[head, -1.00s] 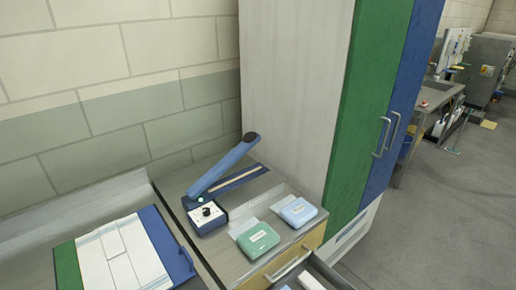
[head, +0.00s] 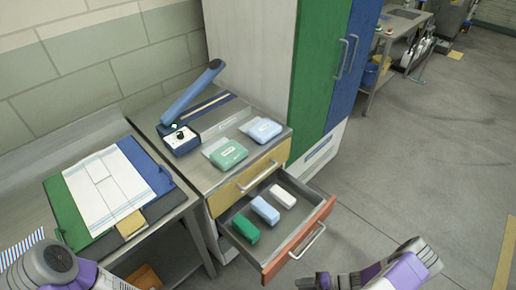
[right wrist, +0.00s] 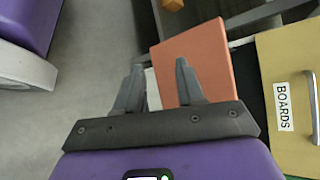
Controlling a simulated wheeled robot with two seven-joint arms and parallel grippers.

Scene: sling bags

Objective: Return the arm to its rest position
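My right arm (head: 400,268) comes in at the bottom right of the head view, purple and grey. Its gripper (head: 318,281) is in front of an open drawer (head: 318,212) with an orange front. In the right wrist view my right gripper (right wrist: 160,66) has its two dark fingers apart with nothing held between them. The orange panel (right wrist: 205,50) shows beyond the fingers; whether they touch it cannot be told. Part of my left arm (head: 52,266) shows at the bottom left of the head view. My left gripper is outside the frame.
A sealer (head: 182,139) and two pouches (head: 229,153) stand on the counter.

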